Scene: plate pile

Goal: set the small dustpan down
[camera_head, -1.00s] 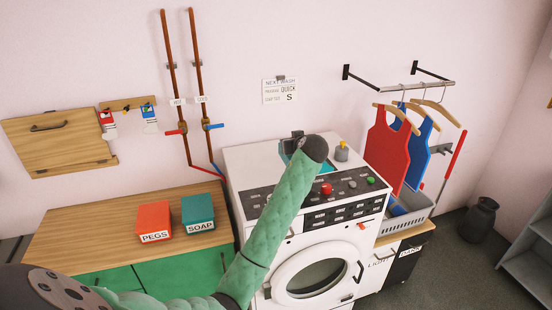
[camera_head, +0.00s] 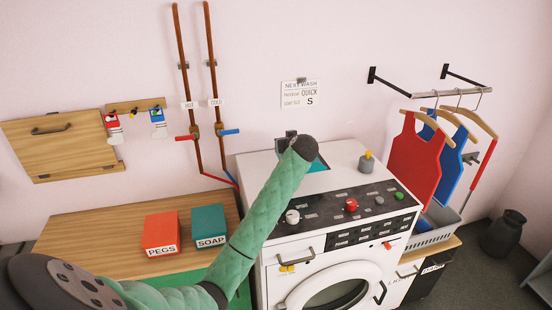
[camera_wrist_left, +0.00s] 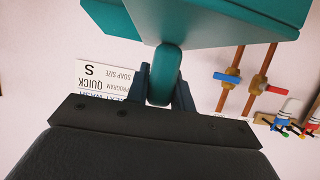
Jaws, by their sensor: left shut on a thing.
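The small dustpan (camera_wrist_left: 163,75) is teal. In the left wrist view its rounded handle sits between the two dark fingers of my left gripper (camera_wrist_left: 162,85), which is shut on it. Its wide pan fills the top of that view and is cut off by the edge. In the head view a small teal part of it (camera_head: 319,165) shows past the dark wrist end of my left arm, over the top of the white washing machine (camera_head: 256,170). The rest is hidden there, and contact with the machine cannot be told. My right gripper is not in view.
Hot and cold pipes (camera_head: 187,110) run up the wall.

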